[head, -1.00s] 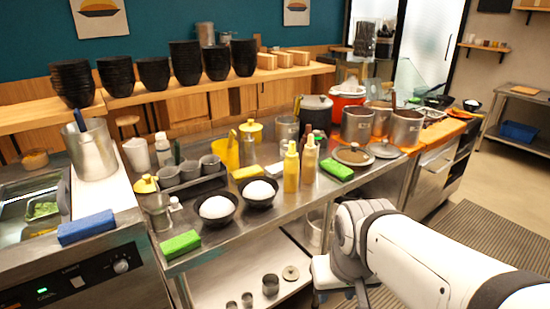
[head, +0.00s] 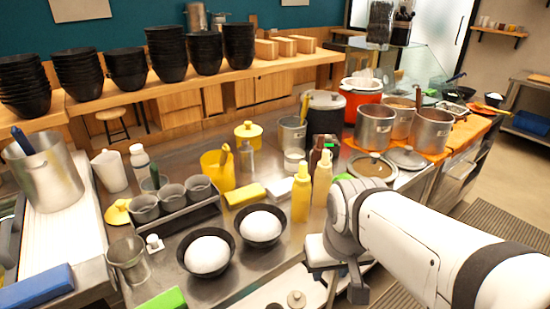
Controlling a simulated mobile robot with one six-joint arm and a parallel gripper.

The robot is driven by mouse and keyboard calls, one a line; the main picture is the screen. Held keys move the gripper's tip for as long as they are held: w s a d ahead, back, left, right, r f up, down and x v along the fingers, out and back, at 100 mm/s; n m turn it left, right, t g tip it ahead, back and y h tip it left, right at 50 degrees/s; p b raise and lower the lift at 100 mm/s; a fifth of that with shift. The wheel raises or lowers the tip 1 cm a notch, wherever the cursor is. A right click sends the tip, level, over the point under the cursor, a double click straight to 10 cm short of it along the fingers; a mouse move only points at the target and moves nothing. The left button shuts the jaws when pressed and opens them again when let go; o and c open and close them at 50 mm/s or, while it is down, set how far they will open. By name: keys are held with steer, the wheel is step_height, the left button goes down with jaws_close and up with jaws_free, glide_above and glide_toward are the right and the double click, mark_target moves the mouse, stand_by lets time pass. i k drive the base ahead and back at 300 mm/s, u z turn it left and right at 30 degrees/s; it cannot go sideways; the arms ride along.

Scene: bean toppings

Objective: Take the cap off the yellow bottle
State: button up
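The yellow bottle (head: 300,200) stands upright on the steel counter in the head view, with its yellow pointed cap (head: 303,171) on top. A paler, cream-yellow bottle (head: 322,182) stands close to its right. My gripper (head: 341,284) shows only partly as dark pieces below my white arm, lower than the bottles and to their right. It is apart from the yellow bottle. Its fingers are too unclear to tell whether they are open or shut.
Two black bowls of white food (head: 208,253) (head: 262,226) sit left of the bottle. A yellow sponge (head: 245,194) lies behind them. A pan with a lid (head: 372,168) and steel pots (head: 375,127) stand to the right. The counter's front edge (head: 252,283) is near my arm.

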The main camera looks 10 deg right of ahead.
mark_target(302, 173)
steer(key=u, duration=2)
steer(key=k, duration=1)
steer(key=z, duration=1)
steer(key=i, duration=1)
steer(key=z, duration=0.1)
